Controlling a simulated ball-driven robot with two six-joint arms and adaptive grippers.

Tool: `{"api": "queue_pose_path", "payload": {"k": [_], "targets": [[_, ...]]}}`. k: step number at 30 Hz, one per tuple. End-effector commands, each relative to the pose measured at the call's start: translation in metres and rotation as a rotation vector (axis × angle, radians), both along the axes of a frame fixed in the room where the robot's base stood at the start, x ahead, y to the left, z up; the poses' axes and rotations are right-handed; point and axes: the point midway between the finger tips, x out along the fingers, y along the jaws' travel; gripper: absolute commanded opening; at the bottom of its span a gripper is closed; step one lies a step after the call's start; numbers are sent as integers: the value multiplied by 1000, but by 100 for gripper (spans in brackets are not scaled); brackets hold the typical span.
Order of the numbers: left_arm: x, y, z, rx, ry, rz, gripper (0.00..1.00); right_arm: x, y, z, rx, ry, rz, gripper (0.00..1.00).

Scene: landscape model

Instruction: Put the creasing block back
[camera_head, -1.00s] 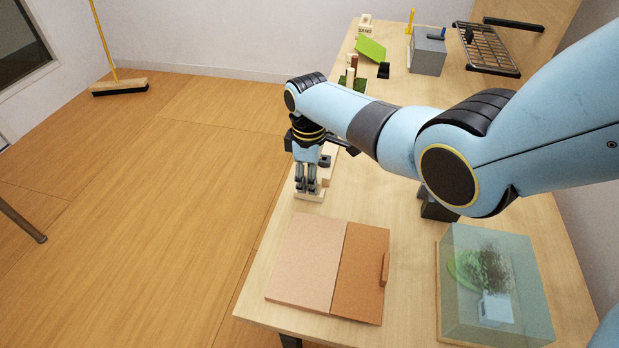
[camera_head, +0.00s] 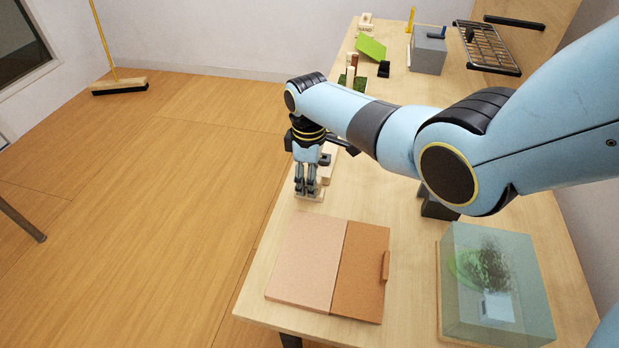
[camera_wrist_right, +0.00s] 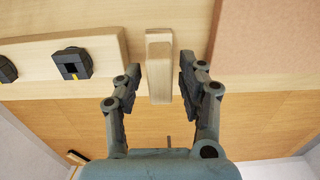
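A pale wooden block, which I take to be the creasing block (camera_wrist_right: 159,70), stands between the fingers of my right gripper in the right wrist view. In the head view my right gripper (camera_head: 308,190) points down at the table's left edge. A pale wooden piece (camera_head: 317,197) shows low at its fingertips, largely hidden by them. My left gripper is out of view.
A pink-and-brown two-part board (camera_head: 308,262) lies nearer on the table, and a clear case with a model tree (camera_head: 497,285) stands to its right. A wooden strip with black fittings (camera_wrist_right: 100,52) lies beside the block. A grey box (camera_head: 428,55) and wire rack (camera_head: 487,48) stand far back.

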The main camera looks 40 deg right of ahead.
Motion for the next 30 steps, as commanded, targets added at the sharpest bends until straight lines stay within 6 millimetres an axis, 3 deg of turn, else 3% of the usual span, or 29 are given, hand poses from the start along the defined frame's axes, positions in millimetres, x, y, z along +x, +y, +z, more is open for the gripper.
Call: {"api": "queue_pose_path", "payload": {"k": [10, 14, 24, 30], "targets": [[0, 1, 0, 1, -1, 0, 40, 0, 0, 1, 0, 0, 0, 50], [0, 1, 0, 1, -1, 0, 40, 1, 0, 12, 0, -1, 0, 50], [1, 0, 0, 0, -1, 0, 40, 3, 0, 84, 0, -4, 0, 50], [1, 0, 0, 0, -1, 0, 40, 2, 0, 113, 0, -1, 0, 50]]}}
